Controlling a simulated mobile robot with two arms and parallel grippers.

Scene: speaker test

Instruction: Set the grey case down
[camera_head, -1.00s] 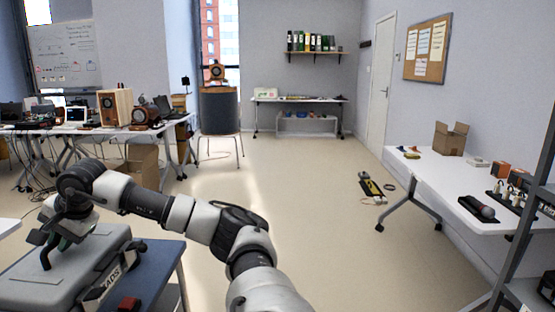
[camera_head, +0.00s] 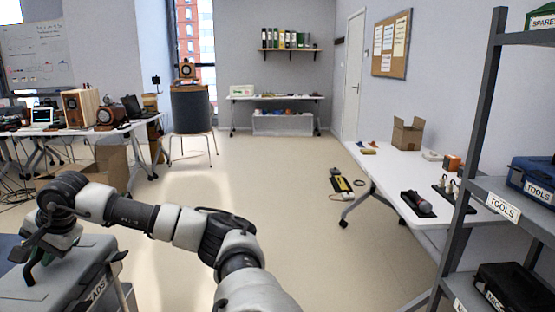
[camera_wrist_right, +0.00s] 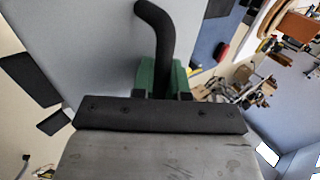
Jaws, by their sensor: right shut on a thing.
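The grey case (camera_head: 75,282) is at the lower left in the head view, partly cut off by the frame's edge. Its front carries a label with the letters ADS. My right gripper (camera_head: 36,262) is over the case and shut on its handle. In the right wrist view, the green fingertips (camera_wrist_right: 163,78) close around the black handle (camera_wrist_right: 152,25), and the grey case (camera_wrist_right: 85,30) fills the area behind. The underside of the case is hidden, so I cannot tell what bears it. My left gripper is out of view.
A grey shelf unit (camera_head: 474,135) with a blue toolbox (camera_head: 535,175) and a black case (camera_head: 512,288) stands at the right. A white table (camera_head: 385,180) bears an open carton (camera_head: 407,134). The floor in the middle (camera_head: 270,180) is clear.

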